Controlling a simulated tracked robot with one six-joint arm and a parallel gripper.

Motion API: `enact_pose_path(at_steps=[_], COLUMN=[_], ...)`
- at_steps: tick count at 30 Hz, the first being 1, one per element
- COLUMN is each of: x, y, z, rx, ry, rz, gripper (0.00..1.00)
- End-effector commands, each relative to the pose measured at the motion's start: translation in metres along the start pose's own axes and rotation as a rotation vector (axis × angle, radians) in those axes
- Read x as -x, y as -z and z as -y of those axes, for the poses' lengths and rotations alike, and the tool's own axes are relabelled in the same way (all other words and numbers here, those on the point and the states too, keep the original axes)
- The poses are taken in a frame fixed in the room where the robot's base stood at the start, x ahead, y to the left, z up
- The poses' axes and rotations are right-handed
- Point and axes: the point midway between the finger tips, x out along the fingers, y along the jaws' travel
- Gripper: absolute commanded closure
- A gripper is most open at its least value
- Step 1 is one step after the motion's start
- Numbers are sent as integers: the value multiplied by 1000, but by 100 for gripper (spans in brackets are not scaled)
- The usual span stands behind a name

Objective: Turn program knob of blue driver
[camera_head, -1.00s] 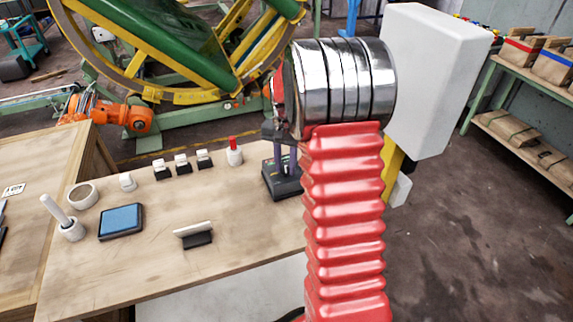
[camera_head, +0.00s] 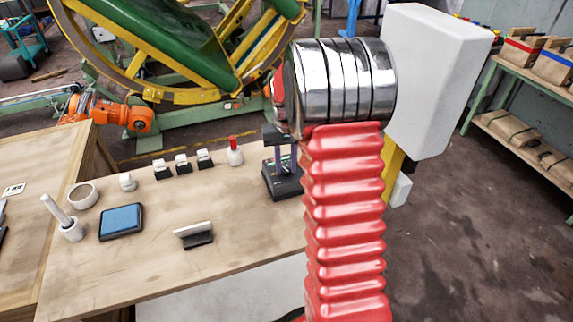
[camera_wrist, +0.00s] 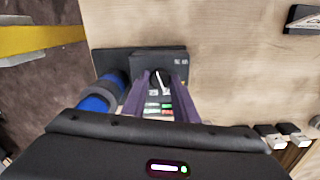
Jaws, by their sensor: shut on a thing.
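In the wrist view, a dark device (camera_wrist: 160,62) with a small label and green and red marks lies on the wooden table. A blue cylindrical part (camera_wrist: 92,103) with a grey ring is at its left. My gripper (camera_wrist: 161,84) has its two purple fingers down at the device, shut on a small knob with a white pointer (camera_wrist: 159,76). The knob's edges are mostly hidden by the fingers. In the head view, the black device (camera_head: 286,184) stands near the table's right edge with my purple fingers above it. My arm hides its right side.
On the wooden table (camera_head: 120,255) are a blue pad (camera_head: 121,221), a white tape roll (camera_head: 82,195), a white bottle with a red tip (camera_head: 235,152) and several small blocks. A yellow post (camera_head: 394,164) stands right of the table.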

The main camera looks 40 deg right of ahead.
Motion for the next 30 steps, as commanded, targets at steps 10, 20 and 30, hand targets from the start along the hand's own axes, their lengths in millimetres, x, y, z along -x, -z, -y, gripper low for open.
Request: enact_pose_path(at_steps=[10,20,30], x=[-1,0,16], y=[-2,-1,0], z=[0,0,0], rx=[-1,-2,-2], ry=[1,0,0], rz=[8,3,-1], gripper=[68,55,55])
